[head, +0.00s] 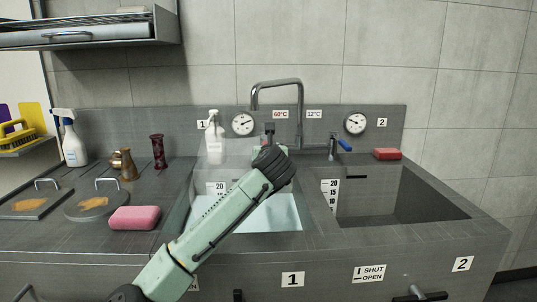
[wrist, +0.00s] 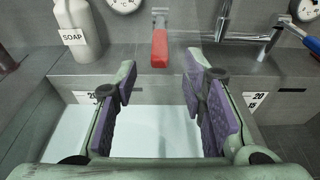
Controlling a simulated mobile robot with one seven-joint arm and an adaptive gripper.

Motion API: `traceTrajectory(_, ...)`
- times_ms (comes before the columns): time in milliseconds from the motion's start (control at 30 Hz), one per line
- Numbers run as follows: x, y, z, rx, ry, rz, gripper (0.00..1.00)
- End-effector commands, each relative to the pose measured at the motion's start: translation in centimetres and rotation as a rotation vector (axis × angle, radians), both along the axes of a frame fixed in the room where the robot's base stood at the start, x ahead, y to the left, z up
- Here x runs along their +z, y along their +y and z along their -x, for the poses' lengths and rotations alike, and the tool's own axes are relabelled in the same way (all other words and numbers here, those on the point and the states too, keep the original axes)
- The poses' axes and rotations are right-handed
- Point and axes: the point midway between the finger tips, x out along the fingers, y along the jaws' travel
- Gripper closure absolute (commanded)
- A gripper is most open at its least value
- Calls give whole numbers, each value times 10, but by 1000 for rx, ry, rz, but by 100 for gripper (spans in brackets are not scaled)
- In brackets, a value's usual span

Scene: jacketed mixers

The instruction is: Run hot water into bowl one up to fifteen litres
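Bowl one (head: 199,222) is the left sink, marked 1. It holds pale water (head: 262,214), also showing in the wrist view (wrist: 155,130). Its scale (head: 217,188) shows 20 at the top; my arm hides part of the bowl, and I cannot read the level. The chrome spout (head: 277,84) arches toward bowl one's side.
A blue tap lever (head: 345,145) is to the right. A soap bottle (head: 215,142) stands behind bowl one, left of the gripper. Bowl two (head: 400,205) looks empty. A pink sponge (head: 134,217) lies on the left counter; a red block (head: 387,154) lies at the back right.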

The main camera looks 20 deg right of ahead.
Motion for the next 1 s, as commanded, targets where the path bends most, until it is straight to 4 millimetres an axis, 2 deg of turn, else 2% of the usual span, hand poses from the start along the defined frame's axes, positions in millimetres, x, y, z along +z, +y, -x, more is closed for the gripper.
traceTrajectory(100,5,7,22,-1,-2,0,62)
traceTrajectory(300,10,12,42,-1,0,1,62)
traceTrajectory(1000,10,13,46,0,0,0,62)
